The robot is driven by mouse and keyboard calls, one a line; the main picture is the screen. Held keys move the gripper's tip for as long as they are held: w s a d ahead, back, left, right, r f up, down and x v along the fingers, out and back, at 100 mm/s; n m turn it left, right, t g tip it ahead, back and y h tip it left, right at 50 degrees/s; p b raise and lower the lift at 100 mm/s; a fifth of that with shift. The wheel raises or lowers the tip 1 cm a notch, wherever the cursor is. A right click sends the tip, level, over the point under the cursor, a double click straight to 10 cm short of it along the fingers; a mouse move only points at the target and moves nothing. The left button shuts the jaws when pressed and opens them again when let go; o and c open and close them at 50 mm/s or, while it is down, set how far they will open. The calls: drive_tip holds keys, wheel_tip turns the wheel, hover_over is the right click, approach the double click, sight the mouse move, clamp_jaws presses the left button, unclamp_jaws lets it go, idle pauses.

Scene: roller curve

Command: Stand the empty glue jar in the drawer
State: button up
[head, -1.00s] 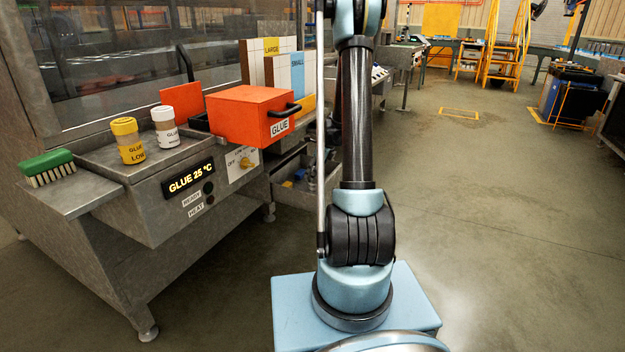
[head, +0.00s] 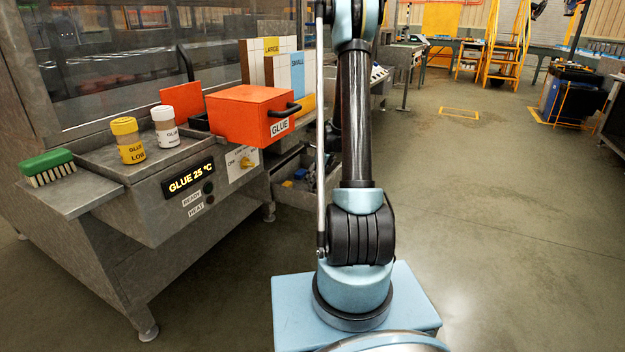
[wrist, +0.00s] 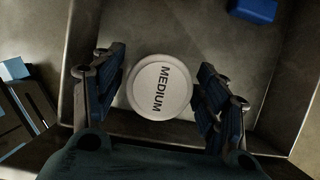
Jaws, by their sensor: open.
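A round white lid marked MEDIUM (wrist: 160,87) shows from above in the wrist view; the body under it is hidden. It sits between the fingers of my open gripper (wrist: 162,92), with a small gap on both sides. Below it is a grey metal drawer (wrist: 215,30), which also shows in the head view (head: 285,195), pulled out under the machine. Whether the lidded jar touches the drawer floor I cannot tell. My gripper is hidden behind my arm in the head view.
A blue block (wrist: 253,10) lies in the drawer's far corner. A green brush (head: 47,168) lies on the left shelf. The floor to the right is open.

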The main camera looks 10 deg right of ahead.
drive_tip(key=v, duration=1.2)
drive_tip(key=s+a+r+n+h, duration=0.1)
drive_tip(key=s+a+r+n, duration=0.15)
drive_tip(key=s, duration=0.25)
drive_tip(key=s+a+r+n, duration=0.1)
drive_tip(key=s+r+n, duration=0.3)
drive_tip(key=s, duration=0.2)
drive_tip(key=s+f+n+h, duration=0.1)
drive_tip(key=s+n, duration=0.8)
drive_tip(key=s, duration=0.6)
drive_tip(key=s+a+f+n+h, duration=0.1)
drive_tip(key=s+f+n, duration=0.1)
drive_tip(key=s+n, duration=0.8)
drive_tip(key=s, duration=0.5)
drive_tip(key=shift+f+g+h, duration=0.3)
drive_tip(key=shift+f+h, duration=0.05)
drive_tip(key=shift+h, duration=0.05)
